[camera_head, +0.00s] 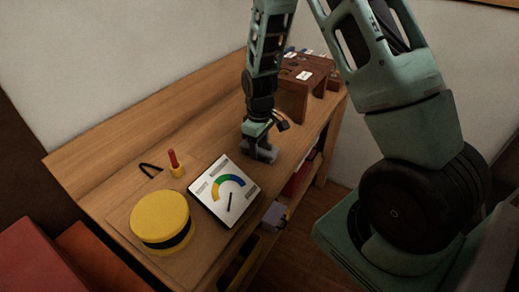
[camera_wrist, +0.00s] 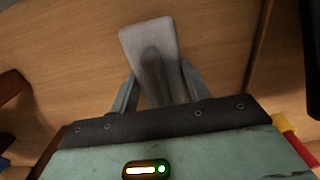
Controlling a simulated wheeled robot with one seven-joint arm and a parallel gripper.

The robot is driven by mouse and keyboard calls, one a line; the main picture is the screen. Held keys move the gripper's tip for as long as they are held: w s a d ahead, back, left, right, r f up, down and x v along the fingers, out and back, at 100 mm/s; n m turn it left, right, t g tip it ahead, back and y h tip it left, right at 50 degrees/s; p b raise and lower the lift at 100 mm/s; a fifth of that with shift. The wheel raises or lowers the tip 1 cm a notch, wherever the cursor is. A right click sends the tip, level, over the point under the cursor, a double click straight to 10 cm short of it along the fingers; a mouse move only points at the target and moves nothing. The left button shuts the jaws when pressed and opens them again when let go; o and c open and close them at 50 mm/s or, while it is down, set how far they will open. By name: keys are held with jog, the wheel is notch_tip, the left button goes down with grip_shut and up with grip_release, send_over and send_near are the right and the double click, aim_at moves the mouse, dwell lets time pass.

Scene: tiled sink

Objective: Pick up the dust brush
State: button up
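A grey, block-like object that looks like the dust brush (camera_head: 265,154) lies on the wooden bench top, right under my gripper (camera_head: 258,140). In the wrist view the brush (camera_wrist: 147,40) is a pale grey slab with a darker strip along its middle, lying lengthwise away from the camera. My gripper (camera_wrist: 158,80) has one finger on each side of it. The fingertips are very close to its edges. I cannot tell whether they press on it. The near end of the brush is hidden behind the gripper body.
On the bench's left stand a yellow round container (camera_head: 160,215) with a black band, a white gauge card (camera_head: 222,190) and a red-and-yellow screwdriver-like tool (camera_head: 176,165). A brown wooden rack (camera_head: 295,95) stands behind my gripper. A wall runs along the back.

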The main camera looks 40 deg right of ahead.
jog(key=shift+c, duration=0.7)
jog(key=shift+r, duration=0.1)
notch_tip(320, 180, up, 10)
jog(key=shift+f+b, duration=0.1)
jog(key=shift+b, duration=0.45)
